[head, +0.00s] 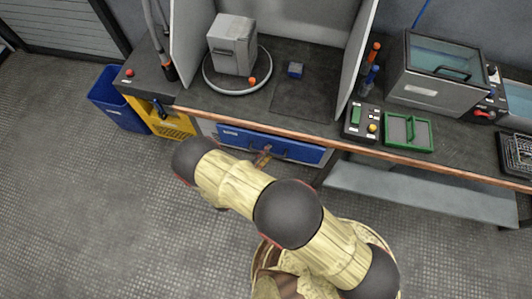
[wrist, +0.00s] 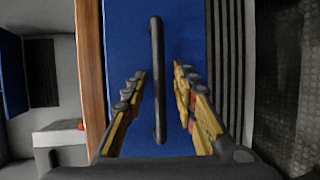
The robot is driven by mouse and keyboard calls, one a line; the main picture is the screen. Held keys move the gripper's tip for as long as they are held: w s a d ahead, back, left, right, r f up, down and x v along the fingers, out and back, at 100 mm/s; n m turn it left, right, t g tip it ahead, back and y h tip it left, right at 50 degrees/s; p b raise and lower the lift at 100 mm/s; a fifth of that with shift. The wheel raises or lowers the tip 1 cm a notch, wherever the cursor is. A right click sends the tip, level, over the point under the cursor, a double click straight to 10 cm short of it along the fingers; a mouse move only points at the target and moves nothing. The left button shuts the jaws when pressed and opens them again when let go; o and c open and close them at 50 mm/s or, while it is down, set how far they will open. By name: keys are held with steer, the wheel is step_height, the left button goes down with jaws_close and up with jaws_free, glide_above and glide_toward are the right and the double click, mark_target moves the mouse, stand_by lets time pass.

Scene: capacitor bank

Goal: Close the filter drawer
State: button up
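The filter drawer (head: 235,137) has a blue front and sits below the bench's wooden edge in the head view. How far it stands out is hard to tell there. Its blue front (wrist: 180,30) fills the middle of the wrist view, with a long dark bar handle (wrist: 157,60) across it. My gripper (head: 263,157) is in front of the drawer, near its middle. In the wrist view my gripper (wrist: 159,72) is open, with one finger on each side of the handle. Both fingers appear apart from the bar.
A grey box (head: 232,45) stands on a round turntable on the bench (head: 305,97). A blue bin (head: 112,105) and a yellow crate (head: 165,122) stand left of the drawer. A grey lower shelf (head: 420,188) lies to the right. The floor in front is clear.

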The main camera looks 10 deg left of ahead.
steer(key=shift+c, duration=0.4)
jaws_close()
stand_by(0.5)
